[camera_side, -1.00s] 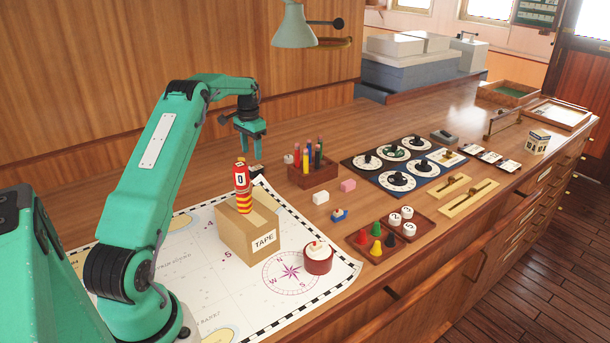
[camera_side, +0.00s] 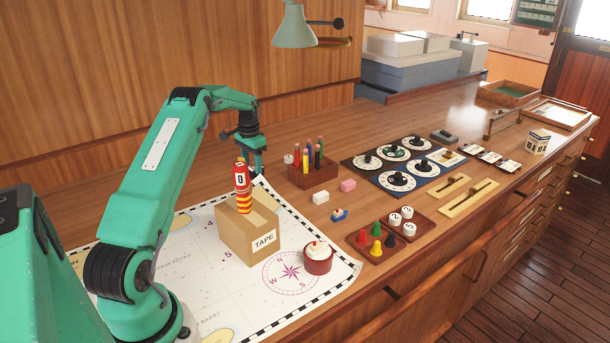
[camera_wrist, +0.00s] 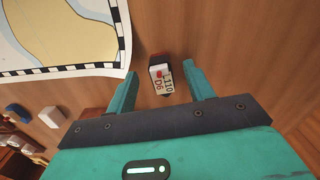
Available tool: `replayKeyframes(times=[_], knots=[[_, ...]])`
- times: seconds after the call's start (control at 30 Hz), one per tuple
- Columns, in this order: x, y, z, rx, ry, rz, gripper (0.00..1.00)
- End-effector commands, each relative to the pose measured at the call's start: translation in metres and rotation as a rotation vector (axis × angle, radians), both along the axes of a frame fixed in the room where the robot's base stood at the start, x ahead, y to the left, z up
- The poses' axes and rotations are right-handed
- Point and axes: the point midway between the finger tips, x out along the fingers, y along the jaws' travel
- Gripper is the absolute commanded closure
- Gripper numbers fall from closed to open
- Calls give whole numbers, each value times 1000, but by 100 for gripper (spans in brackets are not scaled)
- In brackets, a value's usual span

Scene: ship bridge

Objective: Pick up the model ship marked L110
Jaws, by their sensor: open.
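The model ship marked L110 (camera_wrist: 162,80) shows in the wrist view with a white top, a red spot, a dark hull and a second line reading D6. It lies on the wooden counter, between the two spread fingers of my gripper (camera_wrist: 161,70), with wood showing on both sides of it. In the side view my gripper (camera_side: 257,168) is low over the counter, behind the tape box, and the ship cannot be made out there. My gripper is open and holds nothing.
A cardboard tape box (camera_side: 248,228) with a red-and-yellow stack (camera_side: 242,188) stands close in front of my gripper. A pencil holder (camera_side: 313,175) is just to the right. A blue-and-white piece (camera_side: 339,215) and a round red tub (camera_side: 318,260) stand farther right.

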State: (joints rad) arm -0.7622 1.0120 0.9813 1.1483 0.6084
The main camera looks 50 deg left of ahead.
Motion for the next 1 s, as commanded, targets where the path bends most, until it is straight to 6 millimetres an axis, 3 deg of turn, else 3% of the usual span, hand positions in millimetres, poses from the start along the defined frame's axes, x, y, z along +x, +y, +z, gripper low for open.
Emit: replayKeyframes(times=[0.23,0.77,1.0], knots=[[-1,0,-23,-1,1,0,47],[0,0,-24,0,0,0,47],[0,0,-24,0,0,0,92]])
